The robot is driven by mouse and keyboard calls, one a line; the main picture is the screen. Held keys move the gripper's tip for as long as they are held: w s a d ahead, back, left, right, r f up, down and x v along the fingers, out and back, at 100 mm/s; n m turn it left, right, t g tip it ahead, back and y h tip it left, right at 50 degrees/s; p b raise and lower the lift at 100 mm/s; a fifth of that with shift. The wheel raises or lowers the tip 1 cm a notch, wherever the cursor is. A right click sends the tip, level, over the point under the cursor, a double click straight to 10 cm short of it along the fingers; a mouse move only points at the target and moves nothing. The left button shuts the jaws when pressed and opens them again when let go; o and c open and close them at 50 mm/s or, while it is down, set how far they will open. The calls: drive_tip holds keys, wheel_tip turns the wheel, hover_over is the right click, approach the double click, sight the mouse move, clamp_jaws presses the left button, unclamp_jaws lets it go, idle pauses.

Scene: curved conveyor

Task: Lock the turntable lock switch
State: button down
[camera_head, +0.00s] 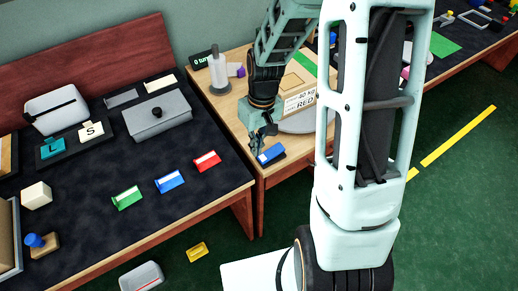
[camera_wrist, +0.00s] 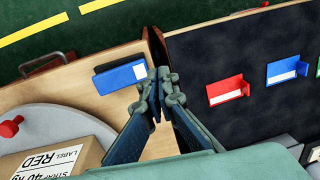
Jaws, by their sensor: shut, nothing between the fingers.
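The lock switch is a blue block with a white patch at one end. It lies on the wooden table near its front edge, in the head view (camera_head: 270,154) and the wrist view (camera_wrist: 115,78). The grey round turntable (camera_wrist: 45,118) is beside it, partly hidden by my arm in the head view (camera_head: 298,124). My gripper (camera_head: 264,134) is shut and empty, close to the switch. In the wrist view my fingertips (camera_wrist: 160,78) are just beside the switch's white end; whether they touch it I cannot tell.
A cardboard box (camera_wrist: 62,154) labelled RED sits on the turntable, near a red knob (camera_wrist: 10,127). The dark table (camera_head: 80,205) adjoins on the left, with green (camera_head: 127,198), blue (camera_head: 170,181) and red (camera_head: 207,161) pieces. A white bottle-like object (camera_head: 219,75) stands behind.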

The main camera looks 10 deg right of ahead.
wheel_tip(320, 180, up, 10)
drive_tip(key=a, duration=0.2)
drive_tip(key=shift+s, duration=0.3)
drive_tip(key=shift+f, duration=0.15)
